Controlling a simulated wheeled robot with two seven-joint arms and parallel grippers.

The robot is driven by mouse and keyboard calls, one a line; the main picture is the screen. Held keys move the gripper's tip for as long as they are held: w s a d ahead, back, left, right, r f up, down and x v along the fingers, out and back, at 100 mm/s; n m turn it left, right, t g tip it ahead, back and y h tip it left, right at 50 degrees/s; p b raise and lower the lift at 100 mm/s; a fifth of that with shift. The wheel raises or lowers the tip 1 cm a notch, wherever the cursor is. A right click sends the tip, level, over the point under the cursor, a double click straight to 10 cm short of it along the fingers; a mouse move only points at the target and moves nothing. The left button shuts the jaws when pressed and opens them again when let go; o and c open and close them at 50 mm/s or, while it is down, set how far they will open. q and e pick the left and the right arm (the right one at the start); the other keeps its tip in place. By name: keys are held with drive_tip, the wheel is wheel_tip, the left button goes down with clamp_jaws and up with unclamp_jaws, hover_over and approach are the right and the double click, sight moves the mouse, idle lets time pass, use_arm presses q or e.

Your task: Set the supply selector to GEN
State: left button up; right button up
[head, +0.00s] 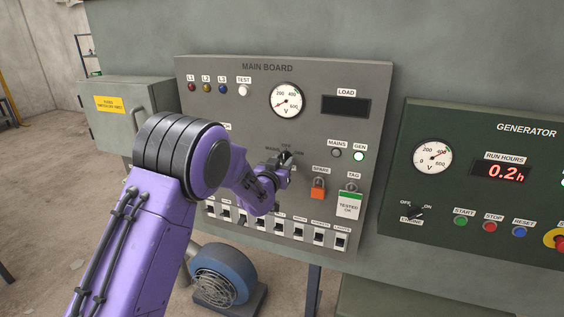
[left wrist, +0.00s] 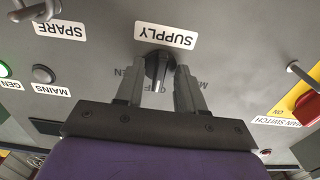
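The supply selector is a black knob (left wrist: 157,70) under the SUPPLY label in the left wrist view, which shows the board upside down. Its pointer lies along the OFF mark, between GEN and MAINS. My left gripper (left wrist: 159,80) has one finger on each side of the knob, with gaps that look visible, so it appears open around it. In the head view my left gripper (head: 283,163) is at the selector on the main board (head: 240,130) and partly hides it. My right gripper is in neither view.
The GEN lamp (head: 359,156) glows; the MAINS lamp (head: 336,153) is dark. An orange padlock (head: 318,189) and a TESTED tag (head: 349,204) hang right of the gripper. Breaker switches (head: 298,230) run below. The generator panel (head: 470,180) stands at right.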

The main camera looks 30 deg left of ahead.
use_arm(q)
clamp_jaws()
drive_tip(key=shift+f+m, duration=0.1)
drive_tip(key=shift+m, duration=0.2)
drive_tip(key=shift+f+m+b, duration=0.1)
drive_tip(key=shift+m+b, duration=0.85)
drive_tip(key=shift+m, duration=0.25)
drive_tip(key=m+b, duration=0.2)
drive_tip(key=m, duration=0.1)
drive_tip(key=shift+m, duration=0.4)
drive_tip(key=m+b, duration=0.3)
drive_tip(key=shift+m, duration=0.3)
drive_tip(key=shift+m+b, duration=0.55)
drive_tip(key=shift+m, duration=0.25)
drive_tip(key=shift+r, duration=0.2)
drive_tip(key=shift+a, duration=0.1)
